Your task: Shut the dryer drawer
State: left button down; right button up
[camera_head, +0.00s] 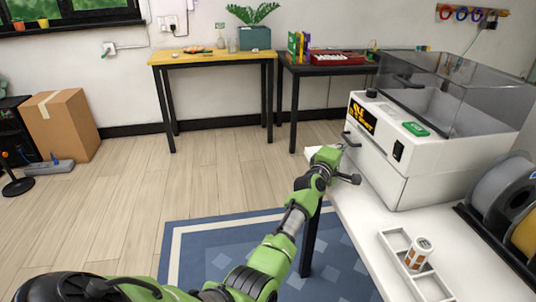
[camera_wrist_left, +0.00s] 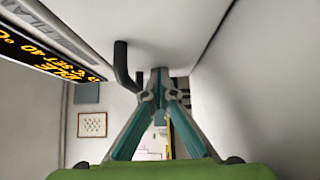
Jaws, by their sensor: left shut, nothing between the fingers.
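The dryer is a white box (camera_head: 436,165) with a clear top cover, on the white table at right. Its lit yellow display (camera_head: 362,116) also shows in the left wrist view (camera_wrist_left: 40,52). A dark bar handle (camera_head: 351,139) sticks out of the dryer's front, and it appears left of the fingers in the left wrist view (camera_wrist_left: 123,66). I cannot tell how far the drawer stands out. My left gripper (camera_head: 354,179) is shut and empty, close to the dryer's front, below the handle in the head view. Its fingertips meet in the left wrist view (camera_wrist_left: 159,75). My right gripper is out of view.
A white tray (camera_head: 391,240) and a small orange-and-white container (camera_head: 418,252) are at the near part of the white table (camera_head: 352,205). Filament spools (camera_head: 500,190) stand in a dark rack at right. Open wood floor (camera_head: 215,180) and a blue rug (camera_head: 215,265) lie left of the table.

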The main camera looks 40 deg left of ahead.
pick_arm(q)
jog(key=shift+s+d+r, duration=0.1)
jog(key=shift+d, duration=0.3)
jog(key=s, duration=1.1)
jog(key=shift+s+d, duration=0.1)
jog(key=shift+s, duration=0.3)
